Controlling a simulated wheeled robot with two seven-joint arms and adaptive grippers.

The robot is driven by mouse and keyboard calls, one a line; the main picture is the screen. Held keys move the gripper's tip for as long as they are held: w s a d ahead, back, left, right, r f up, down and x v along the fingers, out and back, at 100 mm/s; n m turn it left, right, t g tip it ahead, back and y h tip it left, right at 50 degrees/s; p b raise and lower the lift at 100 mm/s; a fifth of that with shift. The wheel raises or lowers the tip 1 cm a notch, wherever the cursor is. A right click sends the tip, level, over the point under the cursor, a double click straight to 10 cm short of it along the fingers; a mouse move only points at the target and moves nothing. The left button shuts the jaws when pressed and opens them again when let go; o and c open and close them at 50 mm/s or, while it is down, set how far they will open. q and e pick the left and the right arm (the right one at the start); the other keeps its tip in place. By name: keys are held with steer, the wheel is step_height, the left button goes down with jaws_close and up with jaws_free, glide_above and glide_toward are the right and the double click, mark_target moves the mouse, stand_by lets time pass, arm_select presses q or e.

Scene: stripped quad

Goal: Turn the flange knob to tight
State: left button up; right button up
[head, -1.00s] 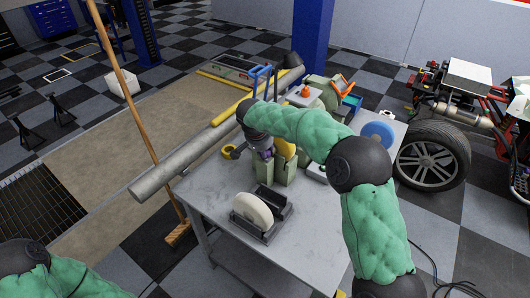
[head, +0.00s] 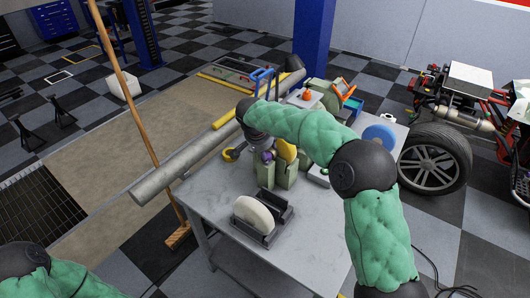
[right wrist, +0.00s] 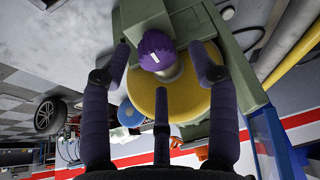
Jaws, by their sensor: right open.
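The purple flange knob (right wrist: 156,50), with a pale mark on its face, sits in front of a yellow disc (right wrist: 172,100) on a green machine (right wrist: 235,45) in the right wrist view. In the head view the green machine (head: 285,174) stands on the table, with the knob (head: 267,156) small and partly hidden. My right gripper (right wrist: 160,62) is open, its dark fingers spread on either side of the knob with visible gaps. I cannot tell how deep the fingers reach around it. My left gripper is out of view.
A blue disc (head: 379,135) stands at the right.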

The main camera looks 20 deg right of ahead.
steer(key=v, duration=1)
steer(key=shift+r, duration=0.3)
steer(key=shift+a, duration=0.1)
